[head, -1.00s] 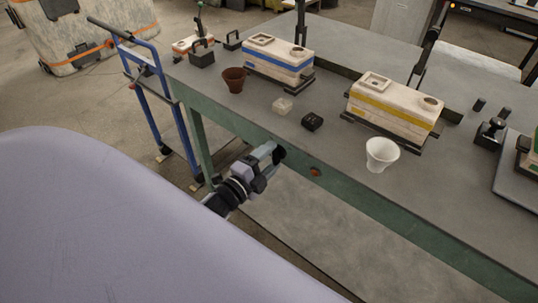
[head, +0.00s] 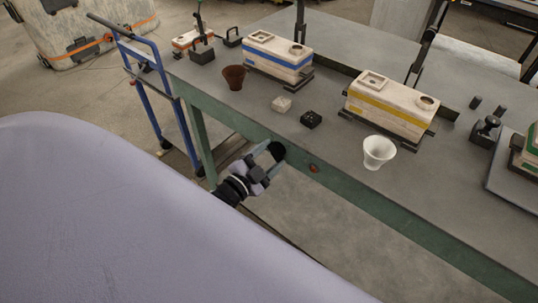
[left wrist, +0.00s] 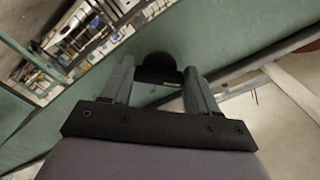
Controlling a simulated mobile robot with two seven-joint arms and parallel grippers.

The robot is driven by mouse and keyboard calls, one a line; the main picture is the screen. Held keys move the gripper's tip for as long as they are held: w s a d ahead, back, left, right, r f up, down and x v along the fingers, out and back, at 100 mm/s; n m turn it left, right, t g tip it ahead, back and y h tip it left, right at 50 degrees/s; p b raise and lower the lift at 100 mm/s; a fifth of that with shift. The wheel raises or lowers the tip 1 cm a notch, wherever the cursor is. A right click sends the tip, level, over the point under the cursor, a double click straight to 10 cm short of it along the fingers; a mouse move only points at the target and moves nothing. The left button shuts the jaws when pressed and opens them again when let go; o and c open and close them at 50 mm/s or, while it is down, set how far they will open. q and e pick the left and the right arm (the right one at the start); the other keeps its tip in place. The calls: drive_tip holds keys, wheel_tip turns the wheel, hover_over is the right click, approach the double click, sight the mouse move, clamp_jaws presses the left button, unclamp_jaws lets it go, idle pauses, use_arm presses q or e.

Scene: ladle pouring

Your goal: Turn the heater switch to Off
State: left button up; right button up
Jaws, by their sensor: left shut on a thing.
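The heater switch is a round black knob (head: 277,151) on the green front edge of the table. It also shows in the left wrist view (left wrist: 158,68), between my finger ends. My left gripper (head: 270,161) reaches the knob from the front; its two grey fingers stand on either side of it and are shut on it. In the left wrist view my left gripper (left wrist: 159,78) has a finger at each side of the knob. Any marks on the switch are too small to read. My right gripper is in neither view.
A small red knob (head: 313,167) sits on the same edge, to the right. On the grey tabletop (head: 330,150) stand a white cup (head: 378,151), a brown cup (head: 234,77) and striped mould blocks (head: 390,107). A blue cart (head: 150,65) stands left of the table.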

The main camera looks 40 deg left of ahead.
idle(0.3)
use_arm(q)
drive_tip(key=o, duration=0.8)
drive_tip(key=shift+s, duration=0.1)
drive_tip(key=shift+s+a, duration=0.2)
drive_tip(key=shift+s, duration=1.55)
drive_tip(key=shift+s+a, duration=0.15)
drive_tip(key=shift+s, duration=1.6)
drive_tip(key=s+d+f+n+g, duration=0.2)
drive_tip(key=s+d, duration=0.1)
drive_tip(key=s+d+f+n+g, duration=0.2)
drive_tip(key=s+d+n+g, duration=0.1)
drive_tip(key=s+d, duration=0.1)
drive_tip(key=s+d+f+n+g+h, duration=0.1)
drive_tip(key=s+d+f+n+g, duration=0.1)
drive_tip(key=s+d, duration=0.1)
drive_tip(key=shift+s+d+f+g+p, duration=0.15)
drive_tip(key=shift+s+g+p, duration=0.2)
drive_tip(key=shift+s, duration=0.4)
